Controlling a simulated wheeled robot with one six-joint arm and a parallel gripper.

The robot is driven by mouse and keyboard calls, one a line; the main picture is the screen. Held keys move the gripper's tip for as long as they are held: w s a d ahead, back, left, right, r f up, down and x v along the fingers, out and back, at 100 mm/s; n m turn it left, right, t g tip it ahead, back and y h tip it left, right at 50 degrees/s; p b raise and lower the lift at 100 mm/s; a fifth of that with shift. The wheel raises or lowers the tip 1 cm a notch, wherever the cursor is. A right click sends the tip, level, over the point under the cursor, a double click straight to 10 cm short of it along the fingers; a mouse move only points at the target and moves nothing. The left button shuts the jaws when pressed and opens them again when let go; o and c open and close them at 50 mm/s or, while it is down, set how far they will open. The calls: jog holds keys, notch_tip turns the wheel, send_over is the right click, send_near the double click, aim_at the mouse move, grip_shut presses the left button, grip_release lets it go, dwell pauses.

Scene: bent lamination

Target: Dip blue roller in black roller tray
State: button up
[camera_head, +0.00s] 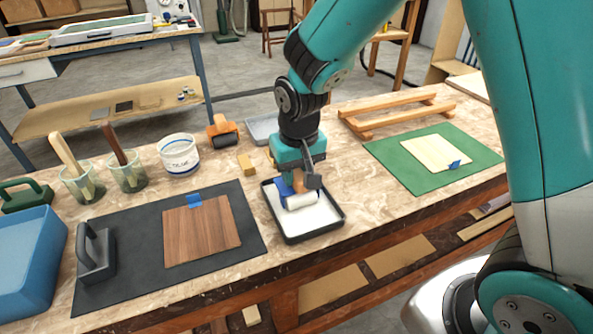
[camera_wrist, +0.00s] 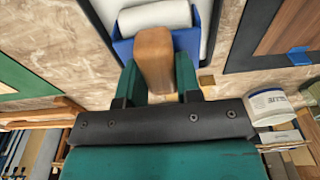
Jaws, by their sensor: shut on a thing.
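The black roller tray (camera_head: 318,231) sits on the bench near its front edge, with white glue inside. My gripper (camera_head: 298,180) is above the tray and points down. It is shut on the wooden handle (camera_wrist: 153,60) of the blue roller. The roller's blue frame (camera_head: 283,189) and white sleeve (camera_head: 301,201) are over the inside of the tray. In the wrist view the white sleeve (camera_wrist: 155,17) shows past the handle, with the blue frame (camera_wrist: 124,48) around it. I cannot tell for certain whether the sleeve touches the glue.
A black mat (camera_head: 140,232) with a dark wood sheet (camera_head: 200,232) lies left of the tray. A glue tub (camera_head: 180,158), orange roller (camera_head: 222,132) and grey tray (camera_head: 262,130) stand behind. A green mat (camera_head: 480,150) with a pale sheet (camera_head: 432,152) lies right.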

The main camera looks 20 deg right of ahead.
jog(key=shift+r, duration=0.15)
notch_tip(320, 180, up, 6)
jog(key=p, duration=0.6)
